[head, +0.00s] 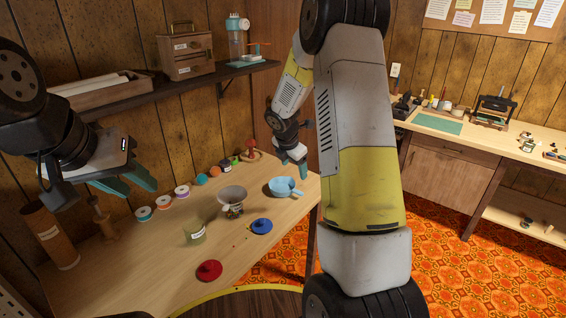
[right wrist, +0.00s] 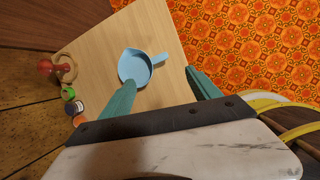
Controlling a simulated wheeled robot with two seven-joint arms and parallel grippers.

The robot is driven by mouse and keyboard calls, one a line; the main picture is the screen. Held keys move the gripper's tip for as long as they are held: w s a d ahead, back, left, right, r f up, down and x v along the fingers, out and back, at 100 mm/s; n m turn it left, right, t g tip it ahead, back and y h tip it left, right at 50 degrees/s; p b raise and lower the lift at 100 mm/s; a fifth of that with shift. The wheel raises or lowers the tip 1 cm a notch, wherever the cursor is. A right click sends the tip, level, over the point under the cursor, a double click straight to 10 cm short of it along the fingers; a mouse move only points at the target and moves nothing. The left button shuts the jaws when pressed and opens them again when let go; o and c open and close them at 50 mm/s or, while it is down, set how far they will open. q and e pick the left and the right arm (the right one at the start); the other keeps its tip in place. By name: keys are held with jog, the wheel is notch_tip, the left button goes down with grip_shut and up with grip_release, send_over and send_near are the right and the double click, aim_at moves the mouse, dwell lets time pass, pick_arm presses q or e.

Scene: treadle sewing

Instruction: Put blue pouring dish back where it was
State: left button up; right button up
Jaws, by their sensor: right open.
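The blue pouring dish (head: 281,187) stands upright on the right end of the wooden table (head: 160,262). In the right wrist view the dish (right wrist: 133,67) shows from above, with its handle toward the right. My right gripper (head: 293,171) is open and empty just above and behind the dish. In the right wrist view its teal fingers (right wrist: 160,79) are apart, with the left fingertip overlapping the dish's lower rim; I cannot tell whether it touches. My left gripper (head: 138,191) is open and empty above the table's left part.
A grey bowl on a stand (head: 232,196), a greenish jar (head: 194,232), a blue lid (head: 261,226) and a red lid (head: 209,270) are on the table. Several small jars line the back. A shelf (head: 160,88) overhangs the left. The table ends just right of the dish.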

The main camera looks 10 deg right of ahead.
jog(key=s+a+r+m+t+y, duration=0.1)
jog(key=s+a+r+m+y, duration=0.15)
jog(key=s+r+m, duration=1.2)
jog(key=s+a+r+m, duration=0.2)
jog(key=s, duration=0.4)
jog(key=s+a+r+m+t+y, duration=0.1)
jog(key=s+a+r+m, duration=0.1)
jog(key=s, duration=0.4)
jog(key=s+a+r+m+y, duration=0.1)
jog(key=s+a+r+m, duration=0.1)
jog(key=s+r+m, duration=0.2)
jog(key=shift+s+a, duration=0.25)
jog(key=shift+s, duration=0.7)
